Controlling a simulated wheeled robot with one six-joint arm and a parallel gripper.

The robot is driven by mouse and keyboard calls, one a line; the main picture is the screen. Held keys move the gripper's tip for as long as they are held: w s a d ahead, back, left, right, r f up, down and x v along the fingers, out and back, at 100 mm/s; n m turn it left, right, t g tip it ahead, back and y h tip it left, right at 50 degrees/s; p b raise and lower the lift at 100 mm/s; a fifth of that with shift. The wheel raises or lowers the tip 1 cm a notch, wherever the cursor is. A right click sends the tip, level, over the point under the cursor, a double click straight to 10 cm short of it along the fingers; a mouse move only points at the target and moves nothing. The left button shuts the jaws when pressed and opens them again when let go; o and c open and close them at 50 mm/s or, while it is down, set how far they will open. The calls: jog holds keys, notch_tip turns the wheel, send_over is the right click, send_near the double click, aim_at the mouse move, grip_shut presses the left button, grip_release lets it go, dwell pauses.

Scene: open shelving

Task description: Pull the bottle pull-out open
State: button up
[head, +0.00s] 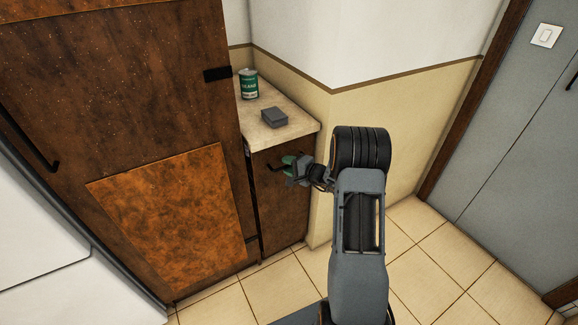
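A narrow dark brown front (282,215), which looks like the bottle pull-out, stands under the short beige countertop and appears closed. A small black handle (275,168) shows near its top. My arm comes in from the lower right and hides part of the wall.
A green can (249,83) and a grey box (274,118) stand on the countertop (298,124). A tall brown cabinet (110,110) with a lighter orange-brown panel (185,215) is on the left. A cream wall (415,115) borders the right. Tiled floor (225,305) is clear in front.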

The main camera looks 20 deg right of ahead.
jog(key=shift+c, duration=0.4)
grip_shut()
jog(key=shift+s, duration=0.1)
